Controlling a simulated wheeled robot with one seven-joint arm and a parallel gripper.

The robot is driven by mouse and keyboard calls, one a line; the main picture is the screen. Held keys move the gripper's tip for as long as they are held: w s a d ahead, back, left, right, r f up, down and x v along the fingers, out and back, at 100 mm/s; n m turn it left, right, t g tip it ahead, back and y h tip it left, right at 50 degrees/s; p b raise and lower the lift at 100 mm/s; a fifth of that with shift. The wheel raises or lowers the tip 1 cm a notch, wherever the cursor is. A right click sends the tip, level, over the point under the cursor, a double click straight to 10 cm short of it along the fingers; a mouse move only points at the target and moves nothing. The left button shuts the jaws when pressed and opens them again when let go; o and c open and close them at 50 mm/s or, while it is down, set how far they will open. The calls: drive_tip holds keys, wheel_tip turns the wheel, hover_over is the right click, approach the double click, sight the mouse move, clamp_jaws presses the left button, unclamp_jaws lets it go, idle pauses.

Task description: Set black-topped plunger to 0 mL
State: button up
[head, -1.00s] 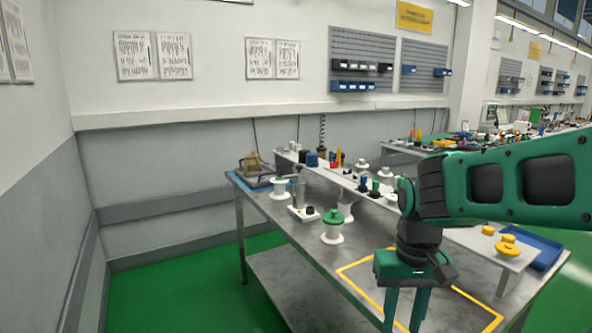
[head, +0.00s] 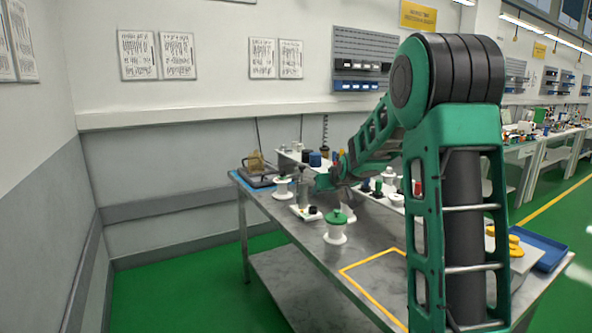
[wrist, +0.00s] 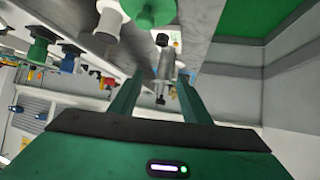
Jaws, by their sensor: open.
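A small fixture with a white base (head: 303,213) stands on the metal bench, with a grey upright cylinder (head: 302,190) and a black knob (head: 313,210) on it. In the wrist view the grey cylinder (wrist: 166,66) shows between and beyond my fingers, with a dark end nearer me. I take this to be the plunger; no mL marks can be read. My gripper (head: 322,182) is just right of the cylinder in the head view. In the wrist view my gripper (wrist: 160,79) is open and empty, its fingers apart on either side of the cylinder.
A green-topped white spool (head: 336,228) stands in front of the fixture, a white spool (head: 283,188) to its left. Several coloured knobs line the raised shelf behind. A blue tray (head: 540,250) is at right. The yellow-outlined bench area (head: 375,262) looks clear where visible.

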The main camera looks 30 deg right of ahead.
sight(303, 169)
drive_tip(key=w+t, duration=0.2)
drive_tip(key=w, duration=0.4)
drive_tip(key=w+d+t, duration=0.1)
drive_tip(key=w+t, duration=0.1)
drive_tip(key=w, duration=0.4)
drive_tip(key=w+d+t, duration=0.1)
drive_tip(key=w+t, duration=0.2)
drive_tip(key=w, duration=0.3)
drive_tip(key=shift+w+d+r+n, duration=0.2)
drive_tip(key=shift+w+r+n, duration=0.1)
drive_tip(key=shift+w+r, duration=0.1)
drive_tip(key=w+d, duration=0.1)
drive_tip(key=w, duration=0.6)
drive_tip(key=shift+w, duration=0.2)
drive_tip(key=shift+d+r, duration=0.1)
